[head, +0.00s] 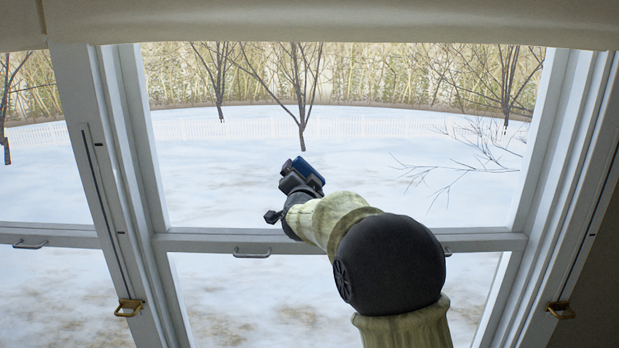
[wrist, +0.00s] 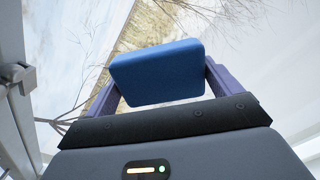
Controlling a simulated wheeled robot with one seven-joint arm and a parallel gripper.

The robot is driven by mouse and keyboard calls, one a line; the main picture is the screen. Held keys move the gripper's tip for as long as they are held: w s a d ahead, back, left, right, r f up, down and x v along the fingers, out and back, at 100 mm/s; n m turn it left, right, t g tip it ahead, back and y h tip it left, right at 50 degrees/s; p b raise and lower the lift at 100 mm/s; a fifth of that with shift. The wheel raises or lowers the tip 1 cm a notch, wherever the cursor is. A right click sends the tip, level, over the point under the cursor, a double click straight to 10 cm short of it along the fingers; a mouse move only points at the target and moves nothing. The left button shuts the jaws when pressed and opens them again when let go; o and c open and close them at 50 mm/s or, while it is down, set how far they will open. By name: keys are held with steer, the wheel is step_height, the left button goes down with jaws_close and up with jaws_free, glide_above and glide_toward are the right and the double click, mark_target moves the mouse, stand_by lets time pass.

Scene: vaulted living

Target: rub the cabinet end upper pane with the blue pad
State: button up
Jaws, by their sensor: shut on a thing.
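The blue pad (wrist: 157,74) is a rounded block held between the two fingers of my gripper (wrist: 165,82) in the wrist view. In the head view the pad (head: 314,174) shows as a dark blue edge at the end of my gripper (head: 301,176). My gripper is shut on it. The upper pane (head: 400,160) of the middle window section lies behind the pad in the head view, with snow and trees seen through it. I cannot tell whether the pad touches the glass.
A white crossbar (head: 205,243) with a metal handle (head: 252,254) runs under the upper pane. White window posts (head: 100,150) stand at both sides, with brass latches (head: 129,308) low on them. A pale blind (head: 330,22) hangs across the top.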

mark_target(281, 165)
steer(key=shift+a+p, duration=0.35)
steer(key=shift+a, duration=0.65)
steer(key=shift+a, duration=0.1)
steer(key=shift+w+a+p, duration=0.1)
steer(key=shift+a+p, duration=1.05)
steer(key=shift+a, duration=0.75)
steer(key=shift+r, duration=0.1)
steer(key=shift+r+p, duration=1.05)
steer(key=shift+r, duration=0.25)
steer(key=shift+f, duration=0.1)
